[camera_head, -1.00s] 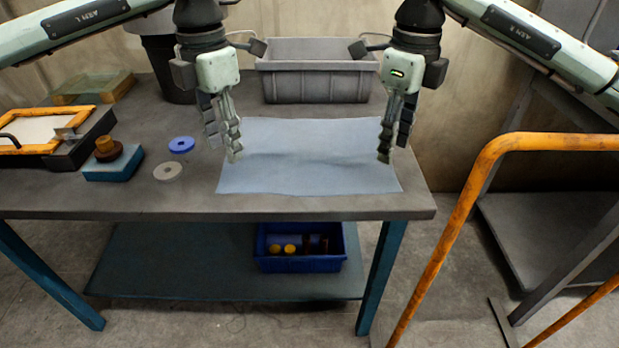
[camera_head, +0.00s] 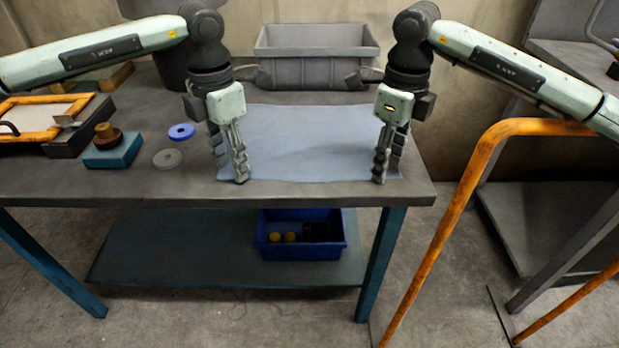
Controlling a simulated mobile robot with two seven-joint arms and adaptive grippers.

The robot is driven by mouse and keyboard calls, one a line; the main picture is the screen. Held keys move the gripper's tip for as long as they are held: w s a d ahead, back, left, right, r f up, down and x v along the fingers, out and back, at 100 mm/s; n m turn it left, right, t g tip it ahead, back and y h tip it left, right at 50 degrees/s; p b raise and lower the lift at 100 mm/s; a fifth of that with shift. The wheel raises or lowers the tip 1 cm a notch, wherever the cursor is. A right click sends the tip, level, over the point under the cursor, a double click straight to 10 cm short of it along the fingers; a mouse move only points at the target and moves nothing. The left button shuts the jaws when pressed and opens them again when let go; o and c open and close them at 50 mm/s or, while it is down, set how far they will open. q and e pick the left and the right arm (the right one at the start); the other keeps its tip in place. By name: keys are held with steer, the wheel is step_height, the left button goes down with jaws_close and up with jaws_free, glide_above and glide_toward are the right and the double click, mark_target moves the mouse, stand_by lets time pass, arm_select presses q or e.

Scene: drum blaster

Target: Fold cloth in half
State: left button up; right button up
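The light blue cloth (camera_head: 310,145) lies spread nearly flat on the grey table (camera_head: 130,188), its front edge close to the table's front edge. My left gripper (camera_head: 231,172) points down over the cloth's front left corner, with its fingers apart. My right gripper (camera_head: 388,172) points down over the front right corner, also with its fingers apart. The fingertips are very near the cloth; I cannot tell whether they touch it. The grippers hide parts of the cloth's left and right edges.
A grey bin (camera_head: 316,60) stands behind the cloth. A blue disc (camera_head: 181,131), a grey disc (camera_head: 168,158) and a teal block (camera_head: 113,152) lie to the left. An orange rail (camera_head: 462,200) stands right of the table. A blue crate (camera_head: 300,250) sits on the lower shelf.

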arm_select(q)
steer(key=shift+c, duration=0.3)
arm_select(e)
steer(key=shift+f, duration=0.1)
steer(key=shift+c, duration=0.3)
arm_select(q)
steer(key=shift+f, duration=0.1)
steer(key=c, duration=0.8)
arm_select(e)
steer(key=shift+f, duration=0.1)
steer(key=c, duration=0.8)
arm_select(q)
jaws_close()
arm_select(e)
jaws_close()
steer(key=shift+f, duration=0.15)
